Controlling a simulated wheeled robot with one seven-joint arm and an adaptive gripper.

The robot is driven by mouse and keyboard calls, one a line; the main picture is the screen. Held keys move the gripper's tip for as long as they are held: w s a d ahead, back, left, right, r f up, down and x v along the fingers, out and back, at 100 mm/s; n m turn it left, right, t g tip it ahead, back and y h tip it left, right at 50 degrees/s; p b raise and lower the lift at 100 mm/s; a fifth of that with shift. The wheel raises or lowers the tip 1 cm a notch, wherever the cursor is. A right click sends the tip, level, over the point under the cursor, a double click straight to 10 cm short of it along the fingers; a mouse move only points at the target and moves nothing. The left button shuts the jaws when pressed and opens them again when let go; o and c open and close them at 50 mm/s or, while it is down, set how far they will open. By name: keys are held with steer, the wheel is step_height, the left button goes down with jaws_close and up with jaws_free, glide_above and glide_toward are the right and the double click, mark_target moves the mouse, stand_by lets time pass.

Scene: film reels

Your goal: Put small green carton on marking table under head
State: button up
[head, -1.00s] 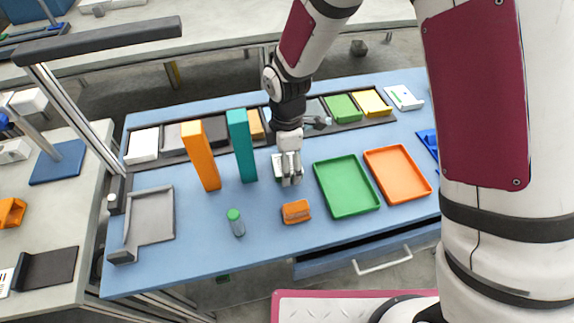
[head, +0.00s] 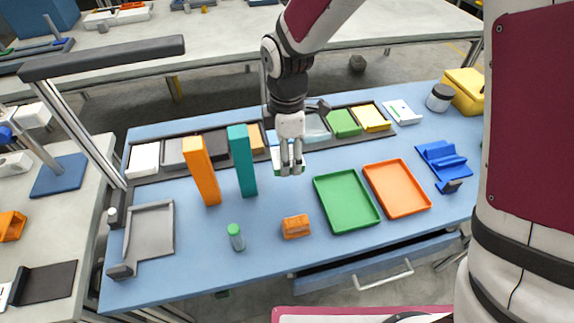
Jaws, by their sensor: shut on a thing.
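My gripper (head: 292,168) is above the middle of the blue table, to the right of the teal block, pointing down. It is shut on a small white-and-green carton (head: 276,160). The fingers hide most of the carton, and its edges show on either side of them. A blue square plate (head: 58,169) lies on the left table, beside a post with a white and blue unit. It looks like the marking table, but I cannot tell for sure. The plate looks bare and is far to the left of my gripper.
An upright orange block (head: 201,172) and teal block (head: 242,162) stand left of my gripper. A green tray (head: 346,228) and orange tray (head: 397,188) lie to the right. A dark bar (head: 100,57) on a post overhangs the left side. A drawer (head: 375,268) stands partly open in front.

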steer(key=shift+r, duration=0.95)
steer(key=d+m, duration=0.3)
steer(key=w+d+f+m+p, duration=0.1)
steer(key=d+m, duration=0.3)
steer(key=w+d+f+m+p, duration=0.1)
steer(key=d+m, duration=0.3)
steer(key=shift+w, duration=0.1)
steer(key=d+m, duration=0.3)
steer(key=d+f+m, duration=0.1)
steer(key=d+m, duration=0.2)
steer(key=d+m+p, duration=0.1)
steer(key=d+m, duration=0.2)
steer(key=shift+d+f+m, duration=0.1)
steer(key=shift+f+m, duration=0.2)
